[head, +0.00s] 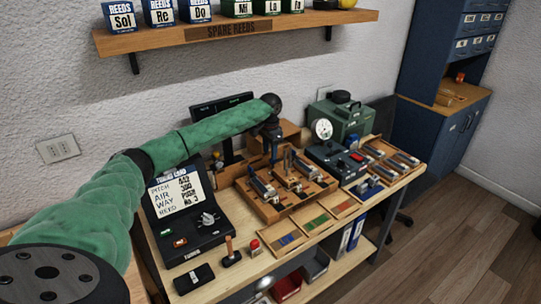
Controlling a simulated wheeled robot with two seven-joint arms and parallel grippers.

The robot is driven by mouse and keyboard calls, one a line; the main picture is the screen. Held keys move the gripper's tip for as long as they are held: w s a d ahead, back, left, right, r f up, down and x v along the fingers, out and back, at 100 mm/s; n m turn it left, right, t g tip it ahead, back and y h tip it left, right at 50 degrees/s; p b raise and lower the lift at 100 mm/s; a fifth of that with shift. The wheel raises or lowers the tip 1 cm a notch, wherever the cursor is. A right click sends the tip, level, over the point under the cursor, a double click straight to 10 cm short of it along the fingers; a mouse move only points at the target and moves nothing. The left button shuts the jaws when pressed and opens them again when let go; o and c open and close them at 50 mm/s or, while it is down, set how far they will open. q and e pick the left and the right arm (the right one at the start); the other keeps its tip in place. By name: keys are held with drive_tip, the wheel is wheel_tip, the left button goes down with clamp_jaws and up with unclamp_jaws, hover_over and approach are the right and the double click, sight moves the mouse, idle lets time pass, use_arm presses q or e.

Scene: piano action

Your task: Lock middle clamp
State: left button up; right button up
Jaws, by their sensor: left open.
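A wooden fixture (271,212) stands on the workbench and carries several metal clamp-like parts in a row. The middle clamp (291,178) sits between a left one (262,186) and a right one (308,167). At this size I cannot tell whether its lever is locked. My left arm, in a green sleeve, reaches over the bench from the left. My left gripper (274,150) points down above the back left part of the fixture. It is open, and its fingertips are small and dark here. I cannot tell whether they touch anything. My right gripper is out of view.
A black tuning console (190,235) with a card stands left of the fixture. A green machine with a gauge (340,120) and a dark device (335,158) stand behind and right. Coloured reed trays (318,222) lie in front. A shelf (235,33) hangs above.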

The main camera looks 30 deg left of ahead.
use_arm(q)
drive_tip(key=shift+f+p, duration=0.4)
drive_tip(key=shift+f, duration=1.25)
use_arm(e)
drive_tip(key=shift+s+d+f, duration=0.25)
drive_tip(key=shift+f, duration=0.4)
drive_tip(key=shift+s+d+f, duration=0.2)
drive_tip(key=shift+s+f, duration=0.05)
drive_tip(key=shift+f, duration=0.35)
use_arm(q)
drive_tip(key=shift+c, duration=0.2)
drive_tip(key=shift+s, duration=0.1)
clamp_jaws()
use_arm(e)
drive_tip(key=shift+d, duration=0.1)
